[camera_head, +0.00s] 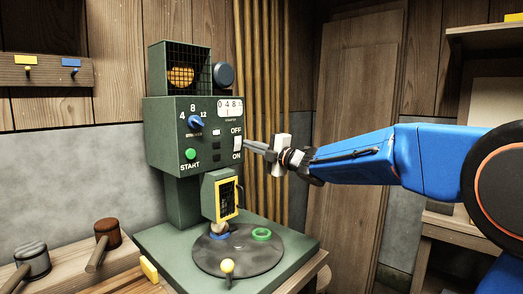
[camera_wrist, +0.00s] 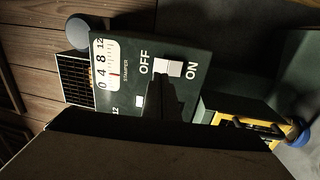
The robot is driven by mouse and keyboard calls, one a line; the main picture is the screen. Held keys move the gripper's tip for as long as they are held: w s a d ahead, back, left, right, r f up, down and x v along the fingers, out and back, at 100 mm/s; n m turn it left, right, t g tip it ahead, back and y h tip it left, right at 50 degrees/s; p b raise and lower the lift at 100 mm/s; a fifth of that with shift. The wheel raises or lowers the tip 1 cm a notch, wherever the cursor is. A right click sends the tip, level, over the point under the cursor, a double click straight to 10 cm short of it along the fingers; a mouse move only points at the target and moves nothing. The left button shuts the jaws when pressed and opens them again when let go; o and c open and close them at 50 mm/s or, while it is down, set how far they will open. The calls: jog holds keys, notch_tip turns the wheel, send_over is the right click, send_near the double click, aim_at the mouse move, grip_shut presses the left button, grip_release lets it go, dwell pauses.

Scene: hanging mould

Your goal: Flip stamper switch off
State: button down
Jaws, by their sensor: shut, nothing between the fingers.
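The stamper switch (camera_head: 238,143) is a white rocker on the front of the dark green machine (camera_head: 165,120), between the labels OFF above and ON below. It also shows in the wrist view (camera_wrist: 168,67), with OFF on its left and ON on its right. My gripper (camera_head: 248,144) is shut and empty, reaching in from the right, with its tips at or very near the switch. In the wrist view its dark fingers (camera_wrist: 165,88) cover the area just below the switch. I cannot tell whether they touch, or which way the rocker is tilted.
The machine also has a blue knob (camera_head: 196,122), a green START button (camera_head: 190,154) and a gauge (camera_head: 230,107). A yellow-framed box (camera_head: 228,198) juts out below the switch, over a round dark plate (camera_head: 220,262). Two hammer-like tools lie at the left.

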aim_at(237, 140)
jog(key=x, duration=0.3)
jog(key=shift+w+a, duration=0.15)
jog(key=shift+w, duration=0.05)
jog(key=shift+a, duration=0.1)
jog(key=shift+w+a+r, duration=0.15)
jog(key=shift+r, duration=0.05)
jog(key=shift+f, duration=0.1)
